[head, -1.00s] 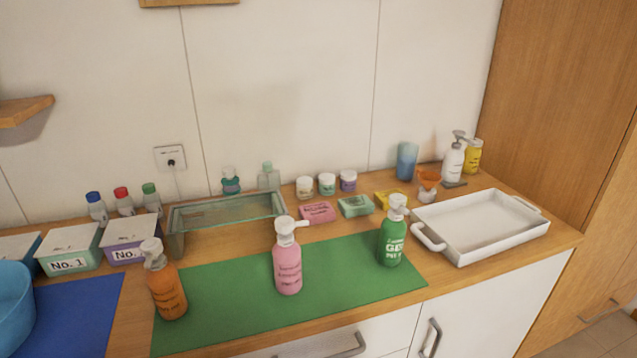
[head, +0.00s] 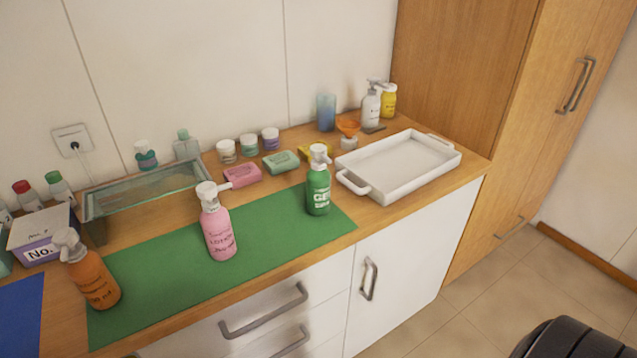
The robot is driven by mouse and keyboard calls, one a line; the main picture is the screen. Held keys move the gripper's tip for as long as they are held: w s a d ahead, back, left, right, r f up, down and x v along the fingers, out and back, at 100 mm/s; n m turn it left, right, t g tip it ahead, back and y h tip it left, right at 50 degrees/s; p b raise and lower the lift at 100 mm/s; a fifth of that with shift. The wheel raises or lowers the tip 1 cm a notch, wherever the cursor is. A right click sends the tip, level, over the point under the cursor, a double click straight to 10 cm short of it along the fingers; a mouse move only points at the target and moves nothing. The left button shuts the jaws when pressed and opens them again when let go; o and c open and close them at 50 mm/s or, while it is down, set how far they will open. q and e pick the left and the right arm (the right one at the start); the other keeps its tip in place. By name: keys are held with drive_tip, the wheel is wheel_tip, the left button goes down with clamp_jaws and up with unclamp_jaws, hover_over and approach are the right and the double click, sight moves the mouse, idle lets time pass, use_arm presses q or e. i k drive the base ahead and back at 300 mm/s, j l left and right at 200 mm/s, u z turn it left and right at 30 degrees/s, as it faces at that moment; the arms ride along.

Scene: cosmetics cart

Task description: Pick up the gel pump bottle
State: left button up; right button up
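The gel pump bottle (head: 318,190) is green with a white pump head and a "GEL" label. It stands upright on the right end of the green mat (head: 270,233), near the front of the counter. A pink lotion pump bottle (head: 218,232) stands on the mat to its left. An orange pump bottle (head: 92,281) stands at the mat's left end. Neither of my grippers shows in the head view, and nothing touches the gel bottle.
A white tray (head: 383,196) with handles sits close to the right of the gel bottle. Behind it are a yellow soap bar, a green soap (head: 281,163) and a pink soap (head: 241,176). A glass box (head: 150,203) stands at left. Open floor (head: 480,290) lies right of the cabinet.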

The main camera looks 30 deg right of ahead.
sight(317, 178)
drive_tip(key=i+l, duration=0.1)
drive_tip(key=l, duration=0.85)
drive_tip(key=i+l, duration=0.15)
drive_tip(key=l, duration=0.85)
drive_tip(key=i, duration=0.05)
